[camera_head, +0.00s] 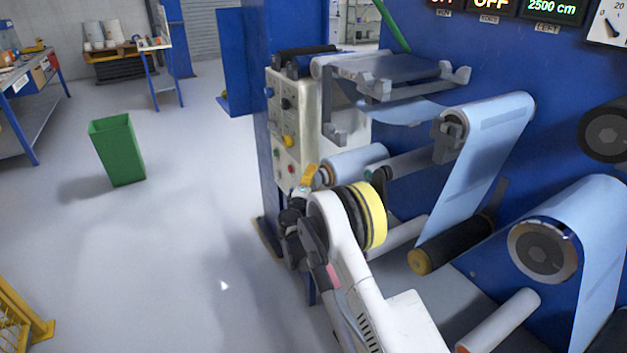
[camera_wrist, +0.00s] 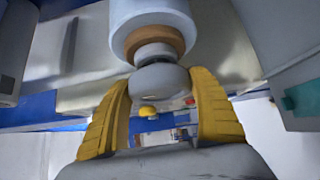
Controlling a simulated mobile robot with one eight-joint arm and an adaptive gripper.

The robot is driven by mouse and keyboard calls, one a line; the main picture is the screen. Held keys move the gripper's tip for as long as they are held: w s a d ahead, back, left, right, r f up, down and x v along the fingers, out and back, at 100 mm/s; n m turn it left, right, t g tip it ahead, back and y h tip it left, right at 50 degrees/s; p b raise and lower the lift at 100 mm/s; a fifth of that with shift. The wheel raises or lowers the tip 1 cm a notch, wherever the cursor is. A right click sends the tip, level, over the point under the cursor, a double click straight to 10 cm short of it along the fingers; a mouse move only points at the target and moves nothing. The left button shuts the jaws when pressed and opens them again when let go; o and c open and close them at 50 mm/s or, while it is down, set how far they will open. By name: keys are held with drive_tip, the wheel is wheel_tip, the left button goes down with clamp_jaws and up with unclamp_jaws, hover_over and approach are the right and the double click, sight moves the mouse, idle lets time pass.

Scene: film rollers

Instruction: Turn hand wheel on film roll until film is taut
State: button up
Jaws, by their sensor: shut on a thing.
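The light-blue film roll (camera_head: 357,163) lies on a roller at the machine's left side, and its end shows at the top of the wrist view (camera_wrist: 152,12). A brown core ring and a grey rounded hand wheel (camera_wrist: 158,78) stick out from that end. My gripper (camera_wrist: 162,84) has its two yellow fingers on either side of the hand wheel and is shut on it. In the head view my gripper (camera_head: 309,178) is at the roll's near end, partly hidden by my arm. The blue film (camera_head: 400,110) curves downward below the upper rollers.
A cream control panel (camera_head: 288,130) with buttons stands close to my gripper. A dark roller with a yellow end (camera_head: 452,245) and a large film roll (camera_head: 545,250) are at the right. A green bin (camera_head: 117,150) stands on open floor at the left.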

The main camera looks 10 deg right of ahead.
drive_tip(key=n+g+p, duration=0.2)
drive_tip(key=g, duration=0.1)
drive_tip(key=shift+r+n+y, duration=0.1)
drive_tip(key=shift+n+y, duration=0.3)
drive_tip(key=shift+n+g+p, duration=1)
drive_tip(key=shift+n+g, duration=0.1)
drive_tip(key=shift+g, duration=0.6)
drive_tip(key=o, duration=1.2)
drive_tip(key=shift+s+a, duration=0.1)
drive_tip(key=v, duration=1.1)
drive_tip(key=shift+s+a+r, duration=0.15)
drive_tip(key=shift+a+r, duration=0.1)
